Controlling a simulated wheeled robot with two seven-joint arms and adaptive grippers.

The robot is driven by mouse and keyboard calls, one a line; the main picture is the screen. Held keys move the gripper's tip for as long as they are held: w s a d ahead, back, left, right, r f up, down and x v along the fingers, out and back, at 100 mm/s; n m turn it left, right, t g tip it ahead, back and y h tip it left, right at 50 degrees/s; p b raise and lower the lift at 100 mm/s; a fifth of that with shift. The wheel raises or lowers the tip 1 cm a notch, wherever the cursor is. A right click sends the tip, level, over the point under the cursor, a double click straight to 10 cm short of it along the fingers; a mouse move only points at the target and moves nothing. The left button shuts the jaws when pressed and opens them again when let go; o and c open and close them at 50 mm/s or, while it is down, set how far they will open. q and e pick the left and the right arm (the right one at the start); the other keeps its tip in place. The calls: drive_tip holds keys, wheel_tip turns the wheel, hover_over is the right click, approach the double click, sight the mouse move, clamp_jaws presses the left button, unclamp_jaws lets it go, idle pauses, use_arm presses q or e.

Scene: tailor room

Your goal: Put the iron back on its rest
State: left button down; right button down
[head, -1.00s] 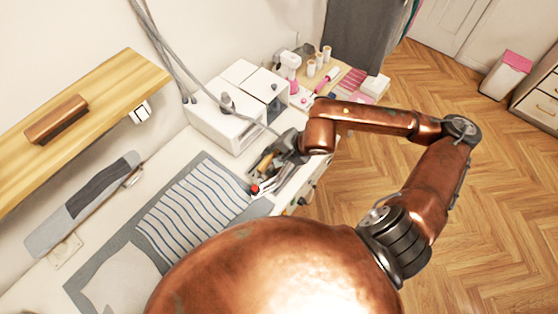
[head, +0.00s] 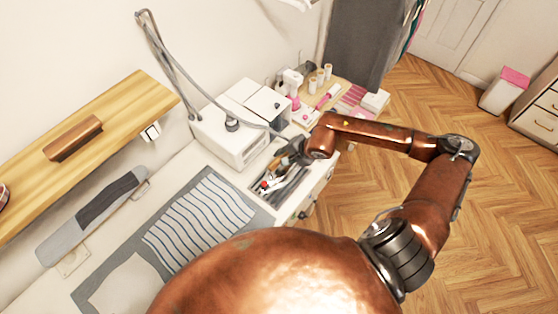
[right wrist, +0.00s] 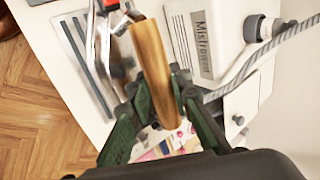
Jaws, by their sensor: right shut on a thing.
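The iron has a wooden handle (right wrist: 148,65) and metal parts with a red knob (right wrist: 110,4). The red knob also shows in the head view (head: 264,184). My right gripper (right wrist: 155,88) is shut around the wooden handle. In the head view the right gripper (head: 288,155) is over the far side of the slatted metal rest (head: 290,187), which is set in the white worktop. The slats also show in the right wrist view (right wrist: 82,52). The iron's sole is hidden, so I cannot tell whether it touches the rest. My left gripper is not in view.
A white steam box (head: 232,130) stands just behind the rest, with a grey hose (head: 175,65) running over it. A striped cloth (head: 200,222) lies on a grey mat left of the rest. A wooden shelf (head: 100,125) juts from the wall.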

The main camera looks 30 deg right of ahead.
drive_tip(key=f, duration=0.1)
drive_tip(key=w+d+f, duration=0.1)
drive_tip(key=w+d+f+p, duration=0.1)
drive_tip(key=shift+w+f, duration=0.25)
drive_tip(key=shift+w+d+f+p, duration=0.2)
drive_tip(key=shift+f+p, duration=0.1)
drive_tip(key=shift+f, duration=0.15)
drive_tip(key=shift+f+p, duration=0.6)
drive_tip(key=shift+f, duration=0.75)
drive_tip(key=c, duration=2.2)
unclamp_jaws()
drive_tip(key=shift+s+f, duration=0.2)
drive_tip(key=shift+f, duration=0.1)
drive_tip(key=shift+c, duration=0.2)
drive_tip(key=o, duration=0.5)
drive_tip(key=shift+b+v, duration=1.2)
drive_tip(key=shift+v, duration=4.9)
